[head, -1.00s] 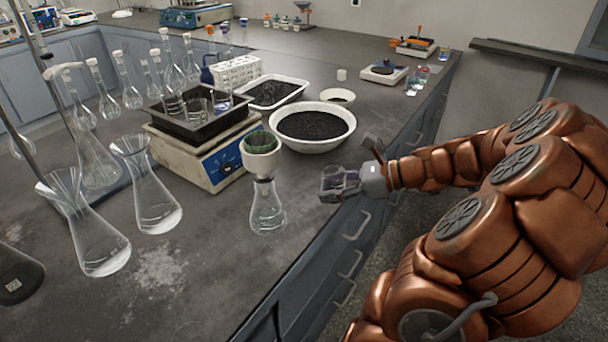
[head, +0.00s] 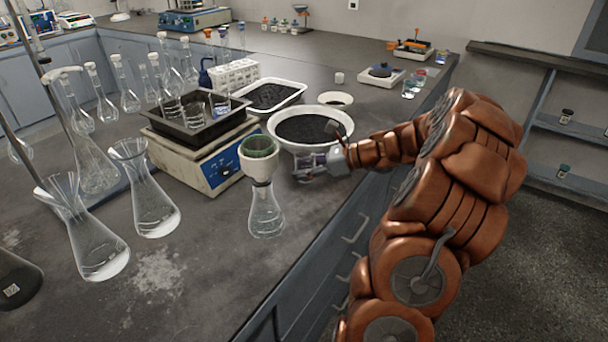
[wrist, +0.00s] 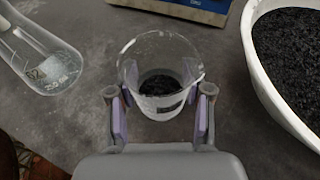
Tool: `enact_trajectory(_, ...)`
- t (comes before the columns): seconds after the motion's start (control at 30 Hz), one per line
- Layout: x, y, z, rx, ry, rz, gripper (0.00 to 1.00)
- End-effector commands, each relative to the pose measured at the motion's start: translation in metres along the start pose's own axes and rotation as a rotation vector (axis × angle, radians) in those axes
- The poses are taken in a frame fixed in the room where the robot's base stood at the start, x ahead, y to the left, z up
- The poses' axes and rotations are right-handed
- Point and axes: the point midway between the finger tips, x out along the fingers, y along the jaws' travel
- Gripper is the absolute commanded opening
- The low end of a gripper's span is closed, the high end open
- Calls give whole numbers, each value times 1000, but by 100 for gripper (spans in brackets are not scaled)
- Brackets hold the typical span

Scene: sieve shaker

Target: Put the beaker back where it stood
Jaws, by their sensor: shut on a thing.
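The beaker (wrist: 160,78) is clear glass with some dark material showing at its bottom. In the wrist view my gripper (wrist: 160,105) is shut on it, with a purple pad on each side of the glass. The beaker looks upright in that view; I cannot tell whether its base touches the bench. In the head view my gripper (head: 303,166) is between the funnel-topped flask and the white bowl, low over the bench, and the beaker there is small and hard to make out.
A flask with a funnel (head: 266,210) stands close on the left. A white bowl of black grains (head: 278,143) is just behind. The blue-and-white shaker (head: 203,172) carries a black tray with glass beakers. Bare bench (head: 215,270) lies in front, ending at the right edge.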

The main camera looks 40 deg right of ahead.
Motion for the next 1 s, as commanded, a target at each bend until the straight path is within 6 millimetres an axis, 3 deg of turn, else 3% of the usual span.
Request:
enact_trajectory(0.13, 7, 0, -18, 2, 0, 1, 12)
enact_trajectory(0.57, 9, 0, -22, 0, 1, -1, 12)
enact_trajectory(0.6, 9, 0, -22, -1, 1, -1, 54)
enact_trajectory(0.8, 9, 0, -22, -1, 1, -1, 75)
enact_trajectory(1.0, 9, 0, -22, -1, 1, -1, 75)
